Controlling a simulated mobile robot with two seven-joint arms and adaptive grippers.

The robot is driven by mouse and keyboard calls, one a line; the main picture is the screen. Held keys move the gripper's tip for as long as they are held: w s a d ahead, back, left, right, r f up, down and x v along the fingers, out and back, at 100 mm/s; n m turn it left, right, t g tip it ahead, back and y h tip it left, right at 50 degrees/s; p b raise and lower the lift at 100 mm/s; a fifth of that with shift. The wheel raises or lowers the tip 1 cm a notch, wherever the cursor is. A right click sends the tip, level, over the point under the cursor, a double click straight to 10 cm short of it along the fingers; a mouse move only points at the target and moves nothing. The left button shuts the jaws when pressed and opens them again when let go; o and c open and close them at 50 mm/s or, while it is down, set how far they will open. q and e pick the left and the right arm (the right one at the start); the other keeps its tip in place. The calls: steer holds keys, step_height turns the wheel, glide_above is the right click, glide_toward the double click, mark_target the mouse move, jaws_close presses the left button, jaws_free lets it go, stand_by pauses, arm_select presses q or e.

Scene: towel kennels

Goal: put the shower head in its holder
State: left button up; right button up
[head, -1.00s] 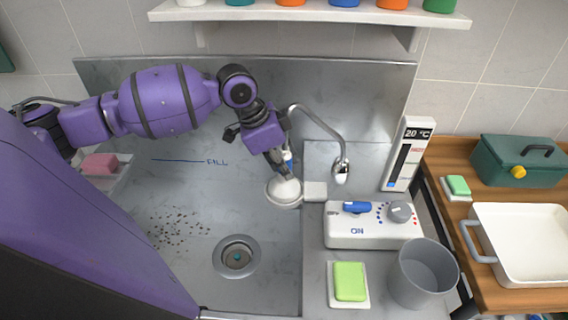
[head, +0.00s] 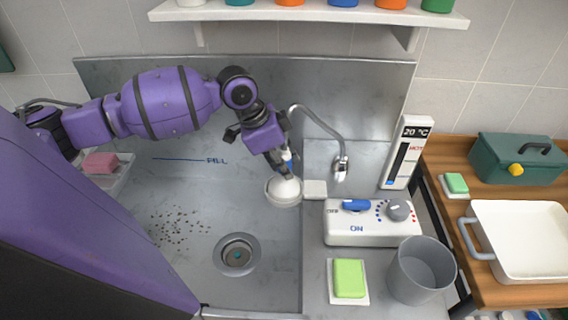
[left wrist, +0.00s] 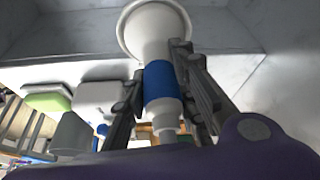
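The shower head (head: 283,191) is white with a round face and a blue band on its handle. My left gripper (head: 284,164) is shut on the handle and holds it over the right side of the steel basin. In the left wrist view the fingers (left wrist: 160,95) lie either side of the blue band (left wrist: 160,83), with the white round head (left wrist: 152,28) beyond them. A small white block (head: 315,189) sits at the basin's right edge, close beside the shower head. It may be the holder; I cannot tell for sure. My right gripper is not in view.
A chrome spout (head: 341,165) curves over the right ledge. A white control box (head: 373,224) with a blue lever and grey knob, a grey cup (head: 421,270) and a green sponge (head: 349,278) stand there. The basin floor (head: 200,185) is open around its drain (head: 237,254).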

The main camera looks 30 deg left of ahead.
arm_select(q)
steer(key=o, duration=0.5)
steer(key=v, duration=1.2)
